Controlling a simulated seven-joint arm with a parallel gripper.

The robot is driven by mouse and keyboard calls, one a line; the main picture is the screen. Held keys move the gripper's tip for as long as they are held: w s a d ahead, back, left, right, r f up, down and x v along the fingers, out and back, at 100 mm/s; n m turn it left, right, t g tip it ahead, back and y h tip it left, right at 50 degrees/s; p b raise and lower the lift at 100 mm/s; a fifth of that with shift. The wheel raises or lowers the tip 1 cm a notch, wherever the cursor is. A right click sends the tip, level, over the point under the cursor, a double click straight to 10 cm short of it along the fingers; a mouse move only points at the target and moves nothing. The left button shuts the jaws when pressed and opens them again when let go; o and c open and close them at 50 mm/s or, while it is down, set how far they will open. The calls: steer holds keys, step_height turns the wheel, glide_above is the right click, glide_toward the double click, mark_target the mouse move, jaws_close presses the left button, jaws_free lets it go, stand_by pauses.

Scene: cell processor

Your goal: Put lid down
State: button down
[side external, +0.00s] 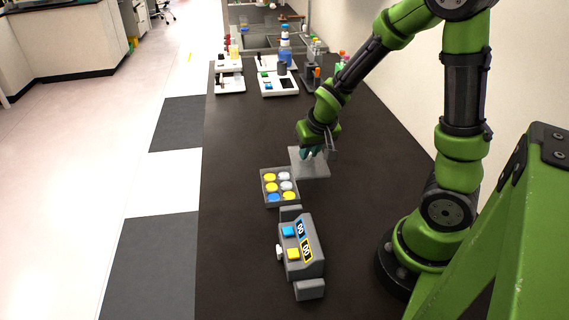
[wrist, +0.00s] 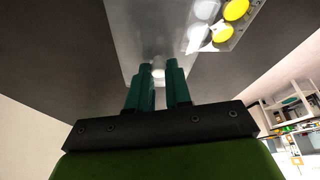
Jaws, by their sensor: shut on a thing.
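The lid (side external: 311,168) is a flat grey, see-through-looking plate with a small pale knob. It is over the dark bench, just behind and to the right of the plate with wells. In the wrist view the lid (wrist: 125,28) fills the top middle. My gripper (side external: 312,153) is above the lid, and its teal fingers (wrist: 158,75) are shut on the knob. I cannot tell whether the lid touches the bench. The grey well plate (side external: 265,190) is uncovered and shows yellow, white and blue wells. Part of it also shows at the top right of the wrist view (wrist: 247,34).
A grey processor (side external: 313,245) with blue and yellow buttons stands in front of the well plate. White racks (side external: 278,86) and bottles (side external: 285,50) stand at the far end. The bench (side external: 236,130) is clear to the left of the lid.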

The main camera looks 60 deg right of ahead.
steer(key=w+d, duration=0.1)
steer(key=w, duration=0.3)
steer(key=w+d+f, duration=0.1)
steer(key=w+d, duration=0.1)
steer(key=w, duration=0.3)
steer(key=w+d, duration=0.1)
steer(key=w, duration=0.4)
steer(key=shift+w+d+f, duration=0.1)
steer(key=shift+d+f, duration=0.1)
steer(key=shift+f, duration=0.05)
steer(key=shift+w+d+f, duration=0.15)
steer(key=shift+w, duration=0.35)
steer(key=shift+f, duration=1.65)
steer(key=shift+s, duration=0.1)
steer(key=shift+f, duration=0.2)
steer(key=c, duration=1.1)
jaws_free()
steer(key=shift+o, duration=0.2)
